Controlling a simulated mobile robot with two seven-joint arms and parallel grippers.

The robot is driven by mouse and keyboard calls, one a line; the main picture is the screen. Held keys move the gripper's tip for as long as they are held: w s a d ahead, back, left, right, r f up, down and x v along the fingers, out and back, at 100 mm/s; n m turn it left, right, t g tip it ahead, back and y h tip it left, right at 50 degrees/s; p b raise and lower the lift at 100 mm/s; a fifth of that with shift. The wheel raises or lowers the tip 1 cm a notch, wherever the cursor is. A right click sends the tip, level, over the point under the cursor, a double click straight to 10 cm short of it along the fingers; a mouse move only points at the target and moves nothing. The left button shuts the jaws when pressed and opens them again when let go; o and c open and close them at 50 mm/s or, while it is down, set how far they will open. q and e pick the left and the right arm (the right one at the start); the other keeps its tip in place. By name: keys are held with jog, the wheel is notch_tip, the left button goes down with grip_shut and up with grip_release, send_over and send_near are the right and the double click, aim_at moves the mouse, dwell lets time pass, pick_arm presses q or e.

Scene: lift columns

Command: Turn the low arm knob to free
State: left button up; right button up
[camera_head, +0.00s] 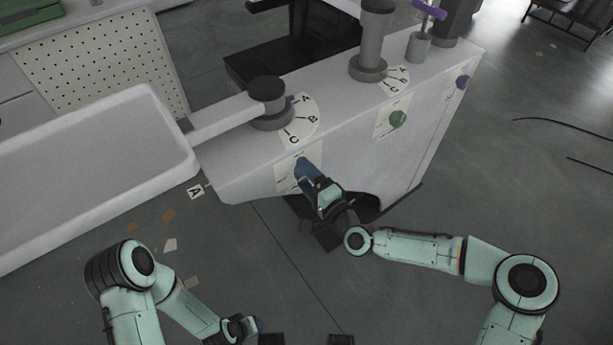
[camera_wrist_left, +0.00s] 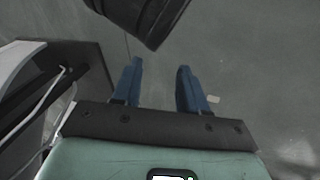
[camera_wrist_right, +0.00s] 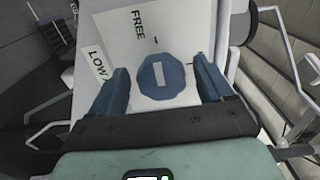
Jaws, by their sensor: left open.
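The low arm knob is a blue many-sided knob (camera_wrist_right: 167,80) with a white bar, on a pale plate marked FREE and LOW in the right wrist view. The bar runs roughly up and down there, about in line with a short dark mark beside FREE. In the head view my right gripper (camera_head: 308,172) hides the knob at the column housing's front. My left gripper (camera_wrist_left: 159,67) is open and empty over the floor.
The grey housing (camera_head: 350,140) carries a green knob (camera_head: 397,119) and a purple knob (camera_head: 462,82) further right. Above are posts with A, B, C dials (camera_head: 300,122). A white tray arm (camera_head: 90,165) reaches out to the left.

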jog(key=shift+s, duration=0.1)
pick_arm(q)
jog(key=shift+g+h, duration=0.4)
jog(key=shift+g, duration=0.3)
jog(key=s+r+p, duration=0.1)
jog(key=s+d+r+p, duration=0.1)
jog(key=s, duration=0.1)
jog(key=s+d+r+p, duration=0.1)
jog(key=shift+s+d+r, duration=0.1)
jog(key=shift+s+d, duration=0.05)
jog(key=shift+s, duration=0.1)
pick_arm(e)
jog(key=v, duration=1.3)
jog(key=shift+s+d, duration=0.1)
jog(key=shift+d, duration=0.05)
